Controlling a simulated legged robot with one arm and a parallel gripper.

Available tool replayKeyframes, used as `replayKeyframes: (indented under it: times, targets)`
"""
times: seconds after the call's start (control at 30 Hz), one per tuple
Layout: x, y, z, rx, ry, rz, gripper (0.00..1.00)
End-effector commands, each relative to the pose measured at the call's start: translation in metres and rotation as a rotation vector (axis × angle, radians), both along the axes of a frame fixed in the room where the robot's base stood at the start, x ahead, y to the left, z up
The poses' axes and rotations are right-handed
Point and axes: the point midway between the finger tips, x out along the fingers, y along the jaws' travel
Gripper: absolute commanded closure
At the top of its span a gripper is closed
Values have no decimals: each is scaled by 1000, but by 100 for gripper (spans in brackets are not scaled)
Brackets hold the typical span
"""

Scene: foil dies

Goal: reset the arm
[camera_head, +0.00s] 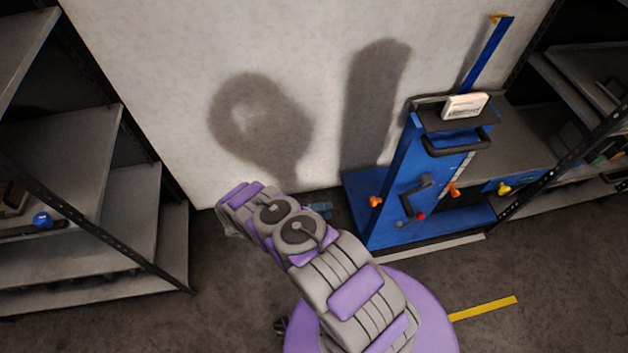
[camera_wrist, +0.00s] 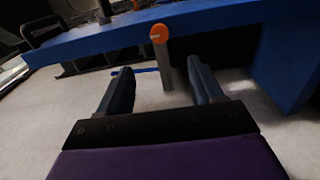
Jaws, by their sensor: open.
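My purple and grey arm (camera_head: 345,290) reaches up and left from my purple base in the head view, bent near its end. My gripper (camera_wrist: 160,78) shows in the wrist view with its two dark blue fingers spread apart. Nothing is clamped between them. An orange knob (camera_wrist: 159,33) on a grey shaft stands beyond the fingers, in line with the gap; I cannot tell how far away it is. In the head view, small bluish parts near the arm's end may be the fingers, largely hidden by the arm.
A blue machine (camera_head: 395,190) with orange knobs, a black handle and a white box (camera_head: 465,106) on top stands right of my arm. Shelves (camera_head: 130,215) stand at left, and more shelving (camera_head: 575,95) at right. A pale wall is behind. A yellow strip (camera_head: 484,308) marks open floor.

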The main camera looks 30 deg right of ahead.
Motion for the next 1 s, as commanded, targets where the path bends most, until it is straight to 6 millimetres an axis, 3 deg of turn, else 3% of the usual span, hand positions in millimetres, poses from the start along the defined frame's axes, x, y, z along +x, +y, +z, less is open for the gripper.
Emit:
replayKeyframes:
  times: [0.23,0.37,0.77,1.0]
  targets:
    - [0,-2,1,3,0,-2,34]
    - [6,0,13,19,4,-21,34]
    - [26,6,112,202,50,-162,34]
    - [22,9,175,338,72,-234,34]
